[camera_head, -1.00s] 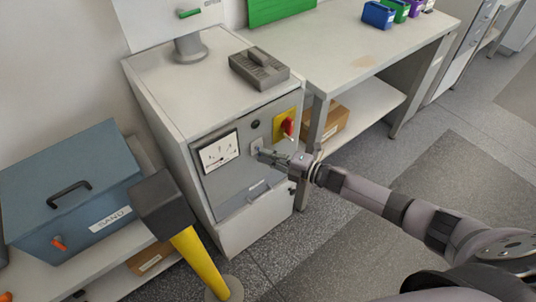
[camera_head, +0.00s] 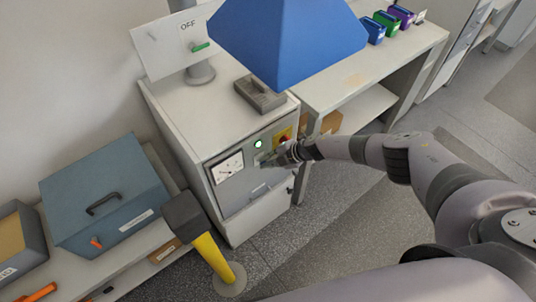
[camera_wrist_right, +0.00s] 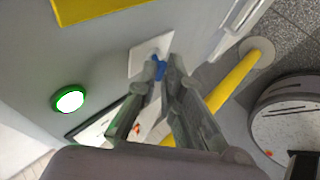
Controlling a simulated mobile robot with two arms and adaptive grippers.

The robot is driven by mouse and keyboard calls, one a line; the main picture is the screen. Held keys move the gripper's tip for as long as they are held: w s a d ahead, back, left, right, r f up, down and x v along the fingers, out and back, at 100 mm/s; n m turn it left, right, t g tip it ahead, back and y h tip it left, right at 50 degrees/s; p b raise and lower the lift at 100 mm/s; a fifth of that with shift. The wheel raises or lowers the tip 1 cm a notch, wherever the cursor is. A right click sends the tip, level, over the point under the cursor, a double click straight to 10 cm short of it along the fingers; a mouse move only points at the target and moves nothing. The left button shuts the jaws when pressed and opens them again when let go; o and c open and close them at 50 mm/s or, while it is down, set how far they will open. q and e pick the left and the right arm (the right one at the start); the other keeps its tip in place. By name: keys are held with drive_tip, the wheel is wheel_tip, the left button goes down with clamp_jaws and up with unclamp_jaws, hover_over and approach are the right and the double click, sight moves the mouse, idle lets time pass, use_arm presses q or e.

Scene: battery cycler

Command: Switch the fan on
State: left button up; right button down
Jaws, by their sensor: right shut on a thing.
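A grey cabinet (camera_head: 212,136) carries a front panel with a gauge (camera_head: 228,167), a lit green lamp (camera_head: 258,144) and a red knob on a yellow plate (camera_head: 285,135). The lamp glows in the right wrist view too (camera_wrist_right: 70,99). My right gripper (camera_head: 265,161) is at the panel, just below the lamp. In the wrist view its fingertips (camera_wrist_right: 162,72) are shut on a small blue switch lever (camera_wrist_right: 157,65) on a white plate (camera_wrist_right: 144,52). The fingers partly hide the lever. I cannot make out a fan for certain. My left gripper is out of view.
A large blue tapered hood (camera_head: 290,45) hangs in the upper foreground. A yellow post with a dark head (camera_head: 205,245) stands in front of the cabinet. A blue lidded box (camera_head: 105,195) sits on the left bench. A board reading OFF (camera_head: 165,50) stands behind.

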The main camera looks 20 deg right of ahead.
drive_tip(key=shift+w+a+r+g+h+p, duration=0.15)
drive_tip(key=shift+g+h+p, duration=0.3)
drive_tip(key=shift+g, duration=0.55)
drive_tip(key=shift+r+m, duration=0.1)
drive_tip(key=shift+m, duration=0.2)
drive_tip(key=c, duration=1.7)
unclamp_jaws()
drive_tip(key=shift+w, duration=0.15)
drive_tip(key=shift+r, duration=0.1)
drive_tip(key=v, duration=0.7)
drive_tip(key=shift+d+r, duration=0.25)
drive_tip(key=shift+r, duration=0.05)
